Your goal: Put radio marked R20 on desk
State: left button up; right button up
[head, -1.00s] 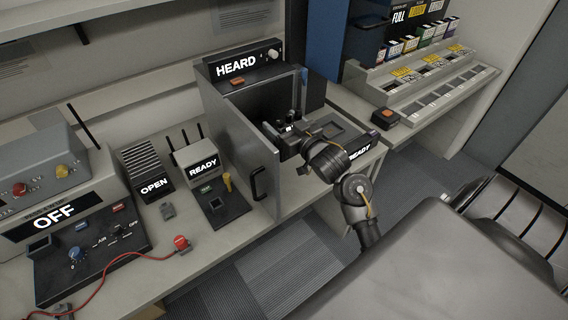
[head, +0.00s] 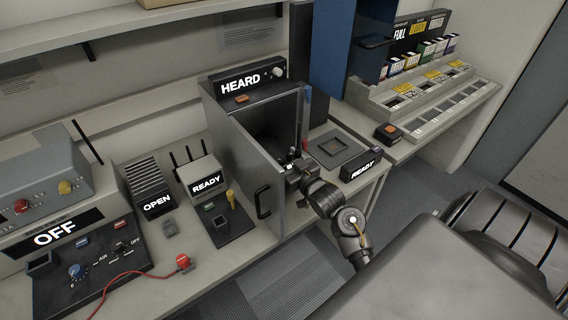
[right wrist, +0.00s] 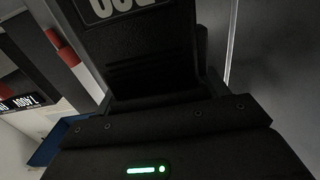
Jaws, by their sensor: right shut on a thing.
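My right gripper (head: 292,164) is at the open front of the dark box marked HEARD (head: 243,86). In the right wrist view it is shut on a black radio (right wrist: 150,55) with part of a white marking at the top edge. The marking is cut off, so I cannot read it. In the head view the radio is mostly hidden or lost against the dark box. The light grey desk (head: 205,257) runs below the box and to the left. My left gripper is not in view.
The box's grey door (head: 243,165) stands open to the left. Another READY device (head: 203,178), an OPEN unit (head: 154,190) and an OFF console (head: 60,235) crowd the desk at left.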

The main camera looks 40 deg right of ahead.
jog(key=shift+f, duration=0.8)
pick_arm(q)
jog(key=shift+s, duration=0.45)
pick_arm(e)
jog(key=shift+f, duration=0.1)
jog(key=o, duration=1.2)
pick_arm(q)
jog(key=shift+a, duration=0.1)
pick_arm(e)
jog(key=shift+o, duration=0.2)
pick_arm(q)
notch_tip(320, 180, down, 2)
jog(key=shift+b, duration=1)
pick_arm(e)
jog(key=s, duration=1.2)
jog(key=shift+a, duration=0.15)
